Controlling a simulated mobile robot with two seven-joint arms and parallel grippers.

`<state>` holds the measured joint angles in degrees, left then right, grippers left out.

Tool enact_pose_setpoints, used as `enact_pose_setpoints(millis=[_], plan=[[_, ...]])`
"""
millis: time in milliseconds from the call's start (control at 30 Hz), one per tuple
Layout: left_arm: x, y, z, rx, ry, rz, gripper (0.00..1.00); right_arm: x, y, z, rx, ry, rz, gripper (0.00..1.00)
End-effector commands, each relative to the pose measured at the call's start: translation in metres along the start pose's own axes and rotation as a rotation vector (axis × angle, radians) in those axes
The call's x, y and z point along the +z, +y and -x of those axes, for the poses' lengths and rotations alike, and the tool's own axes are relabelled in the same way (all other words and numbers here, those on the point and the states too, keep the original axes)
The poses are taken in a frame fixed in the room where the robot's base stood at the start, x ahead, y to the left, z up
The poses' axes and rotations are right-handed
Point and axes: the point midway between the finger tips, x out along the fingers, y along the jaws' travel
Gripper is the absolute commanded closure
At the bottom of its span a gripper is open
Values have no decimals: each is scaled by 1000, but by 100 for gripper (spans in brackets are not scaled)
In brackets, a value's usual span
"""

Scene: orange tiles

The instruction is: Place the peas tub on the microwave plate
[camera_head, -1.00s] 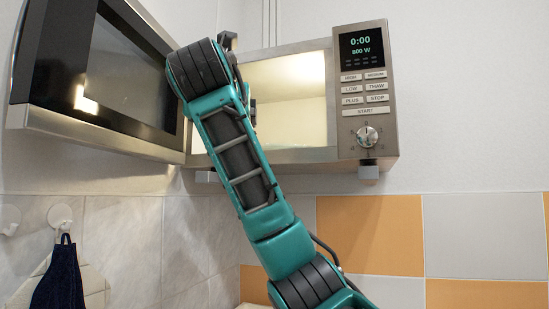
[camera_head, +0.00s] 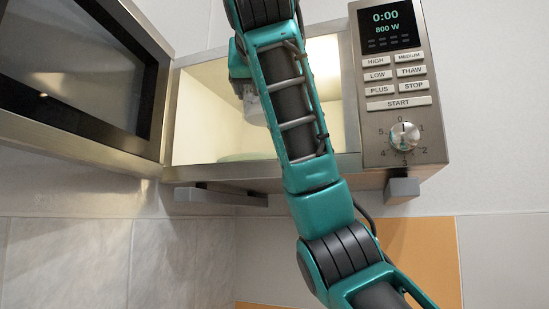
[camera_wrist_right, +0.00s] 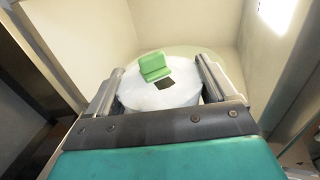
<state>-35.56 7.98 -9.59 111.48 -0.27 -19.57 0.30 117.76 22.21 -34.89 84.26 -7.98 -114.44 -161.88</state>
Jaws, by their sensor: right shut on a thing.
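The peas tub (camera_wrist_right: 150,98) is a white round tub with a green piece (camera_wrist_right: 154,67) on top, between the two fingers of my right gripper (camera_wrist_right: 160,78) in the right wrist view. The gripper is shut on it. In the head view, part of the tub (camera_head: 254,108) shows at the left side of my right arm, inside the open microwave (camera_head: 200,95). The pale green microwave plate (camera_head: 245,157) lies on the cavity floor, mostly hidden by my arm. The plate (camera_wrist_right: 218,60) also shows beyond the tub in the wrist view. I cannot tell the tub's height above it. My left gripper is out of view.
The microwave door (camera_head: 85,75) stands open to the left. The control panel (camera_head: 398,85) is right of the opening. The cavity's left part is free. Tiled wall (camera_head: 400,255) lies below.

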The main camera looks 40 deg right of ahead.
Motion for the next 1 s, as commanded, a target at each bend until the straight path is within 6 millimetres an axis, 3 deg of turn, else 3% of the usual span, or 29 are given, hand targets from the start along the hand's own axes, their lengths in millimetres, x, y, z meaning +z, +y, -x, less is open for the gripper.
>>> enact_pose_setpoints(millis=[167, 500, 700, 867, 1000], plan=[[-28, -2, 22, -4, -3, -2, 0, 9, -1, -26, -4, 2, 3, 57], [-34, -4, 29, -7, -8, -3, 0, 2, -1, -117, -3, 5, 1, 57], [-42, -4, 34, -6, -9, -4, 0, 3, -1, -161, -3, 3, 0, 57], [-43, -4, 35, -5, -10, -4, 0, 1, 0, -175, -1, 0, 0, 57], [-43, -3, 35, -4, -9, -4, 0, -13, 0, -176, 0, -1, 3, 57]])
